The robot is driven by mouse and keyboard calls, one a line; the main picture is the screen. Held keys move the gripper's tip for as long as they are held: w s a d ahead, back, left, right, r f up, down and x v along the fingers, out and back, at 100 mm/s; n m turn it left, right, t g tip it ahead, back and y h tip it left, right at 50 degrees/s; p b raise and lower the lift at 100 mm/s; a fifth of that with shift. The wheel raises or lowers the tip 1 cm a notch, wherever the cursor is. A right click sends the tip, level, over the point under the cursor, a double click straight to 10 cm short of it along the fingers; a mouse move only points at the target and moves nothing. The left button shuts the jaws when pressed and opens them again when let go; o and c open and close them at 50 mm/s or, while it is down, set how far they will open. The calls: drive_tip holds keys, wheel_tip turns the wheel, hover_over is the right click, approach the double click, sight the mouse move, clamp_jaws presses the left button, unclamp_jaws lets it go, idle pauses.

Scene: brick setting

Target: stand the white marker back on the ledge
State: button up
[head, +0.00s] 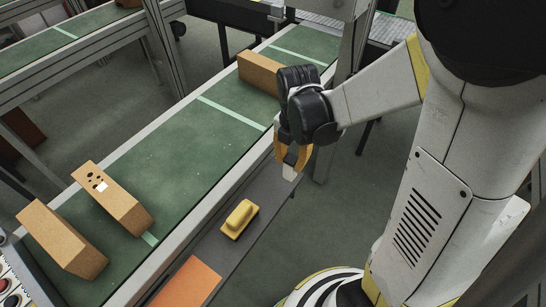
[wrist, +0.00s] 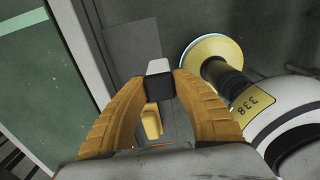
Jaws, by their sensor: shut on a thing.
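My gripper (head: 293,158) is shut on the white marker (head: 289,173) above the grey ledge (head: 268,193) beside the conveyor. In the head view only the marker's white end shows below the orange fingers. In the wrist view my gripper (wrist: 160,88) has its fingertips on either side of the marker (wrist: 158,67), which shows a white part and a black part. The rest of the marker is hidden by the fingers. I cannot tell whether it touches the ledge (wrist: 125,45).
The ledge between gripper and yellow block is clear.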

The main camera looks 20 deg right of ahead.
drive_tip(key=w+f+b, duration=0.1)
drive_tip(key=f, duration=0.1)
drive_tip(key=w+a+f+b, duration=0.1)
drive_tip(key=w+f, duration=0.1)
drive_tip(key=f, duration=0.1)
drive_tip(key=w+a+f+b, duration=0.1)
drive_tip(key=w+f, duration=0.1)
drive_tip(key=shift+w+a+f+b, duration=0.15)
drive_tip(key=shift+a+f+b, duration=0.1)
drive_tip(key=shift+f+b, duration=0.15)
drive_tip(key=shift+r, duration=0.15)
drive_tip(key=o, duration=0.6)
drive_tip(key=shift+f, duration=0.25)
drive_tip(key=shift+c, duration=0.2)
drive_tip(key=o, duration=0.4)
drive_tip(key=shift+r, duration=0.1)
